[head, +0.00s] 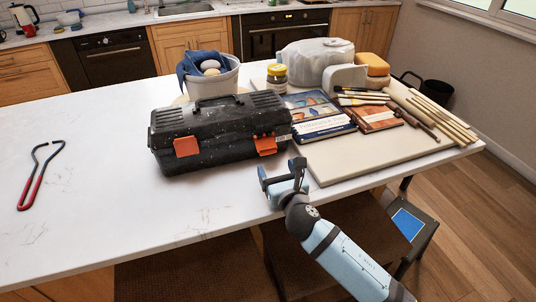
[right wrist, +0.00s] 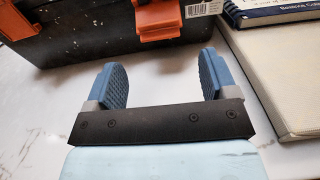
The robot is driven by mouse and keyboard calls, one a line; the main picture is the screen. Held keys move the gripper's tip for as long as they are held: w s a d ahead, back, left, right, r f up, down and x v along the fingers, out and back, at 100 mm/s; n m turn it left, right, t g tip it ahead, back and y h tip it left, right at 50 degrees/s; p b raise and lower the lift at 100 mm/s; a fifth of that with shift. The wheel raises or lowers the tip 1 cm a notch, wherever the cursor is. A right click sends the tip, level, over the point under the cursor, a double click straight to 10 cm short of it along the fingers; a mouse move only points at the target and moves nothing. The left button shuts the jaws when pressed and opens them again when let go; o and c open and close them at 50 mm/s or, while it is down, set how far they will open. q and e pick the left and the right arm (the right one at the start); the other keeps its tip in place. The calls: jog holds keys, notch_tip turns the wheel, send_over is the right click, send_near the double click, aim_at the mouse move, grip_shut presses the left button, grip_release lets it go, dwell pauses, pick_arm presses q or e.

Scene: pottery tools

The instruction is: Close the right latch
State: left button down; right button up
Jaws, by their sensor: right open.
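A black speckled toolbox (head: 215,138) with a closed lid and a raised handle stands on the white table. Its front has two orange latches. The right latch (head: 266,145) appears to stick out from the front; it also shows at the top of the right wrist view (right wrist: 158,20). The left latch (head: 186,146) looks flatter against the box. My right gripper (head: 281,171) is open and empty, just in front of the box near the table edge. In the right wrist view its fingers (right wrist: 162,75) point toward the right latch, apart from it. My left gripper is out of view.
A pale board (head: 345,160) with books (head: 322,127), brushes and wooden tools lies right of the toolbox. A bucket (head: 212,78) with a blue cloth and a jar (head: 277,75) stand behind it. Red-handled calipers (head: 32,188) lie far left. The table's left part is mostly clear.

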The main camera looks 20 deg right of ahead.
aim_at(269, 153)
jog(key=w, duration=0.7)
